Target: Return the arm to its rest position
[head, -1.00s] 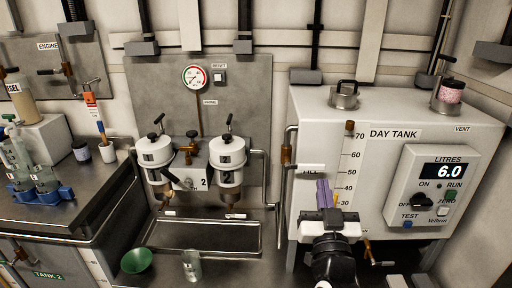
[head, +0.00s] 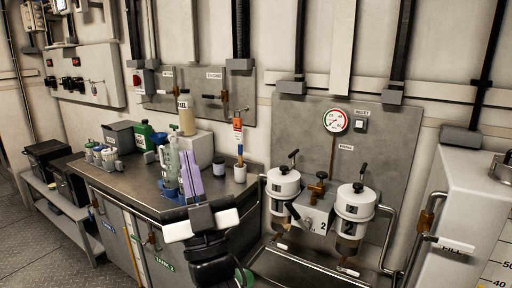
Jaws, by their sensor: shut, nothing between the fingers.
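My gripper (head: 190,178) is in the lower middle of the head view, with its purple fingers pointing up and together. Nothing shows between them. It appears in front of the steel counter (head: 135,192) and hides part of the counter's front edge and cabinet. My arm reaches down from it to the bottom of the picture, partly covering a green bowl (head: 246,276).
Bottles, including a diesel bottle (head: 186,113), and a blue rack (head: 170,190) stand on the counter. Two white filter canisters (head: 283,190) (head: 354,212) are mounted to the right. The day tank (head: 470,195) is at the right edge. Open floor (head: 50,262) lies lower left.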

